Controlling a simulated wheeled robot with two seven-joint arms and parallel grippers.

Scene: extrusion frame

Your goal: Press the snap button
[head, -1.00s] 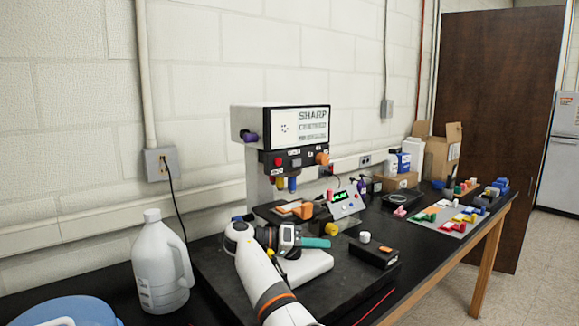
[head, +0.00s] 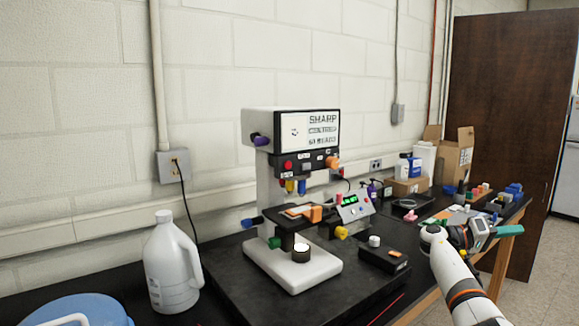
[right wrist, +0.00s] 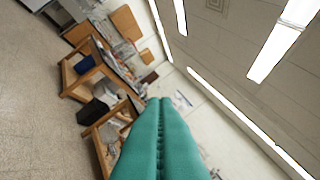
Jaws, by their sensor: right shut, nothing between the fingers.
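The microscope (head: 268,180) stands on a dark slab, with a screen on its head. Below the screen is a dark button strip (head: 305,163) with a red button (head: 288,165) and small labels too small to read. A grey control box (head: 352,207) with a green display and small buttons sits right of the stage. I cannot tell which button is the snap button. My right gripper (head: 510,231) is at the right, over the bench's front edge, well away from the microscope. Its teal fingers (right wrist: 160,140) are shut and empty, pointing away into the room. My left gripper is not in view.
A small black box with a white knob (head: 384,257) sits on the slab's right side. A white jug (head: 171,265) and a blue container (head: 75,300) are at the left. Bottles, cardboard boxes (head: 452,158) and coloured blocks stand farther right. Space before the microscope is clear.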

